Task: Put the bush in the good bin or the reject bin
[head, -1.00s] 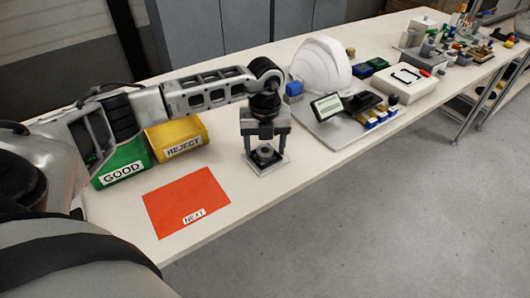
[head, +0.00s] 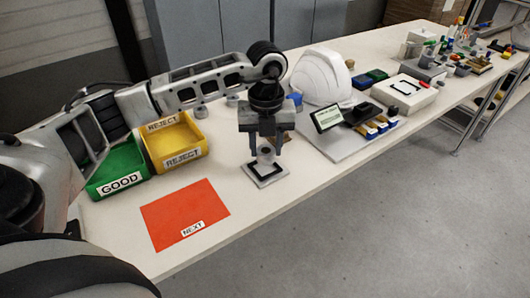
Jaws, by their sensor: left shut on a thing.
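My left gripper (head: 266,148) points down and is shut on a grey bush (head: 266,155), a short ring-like piece between its fingertips. The bush is just above a small light plate (head: 268,181) with a black square frame; I cannot tell whether it is fully clear of it. The green good bin (head: 121,181) and the yellow reject bin (head: 185,156) stand side by side to the left of the gripper. The visible inside of the reject bin looks empty; my left arm passes above and behind the bins. My right gripper is not in view.
A red mat (head: 184,211) labelled NEXT lies in front of the bins. A white helmet shell (head: 321,78), a small display (head: 327,117) and a grey board (head: 350,151) are to the right.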

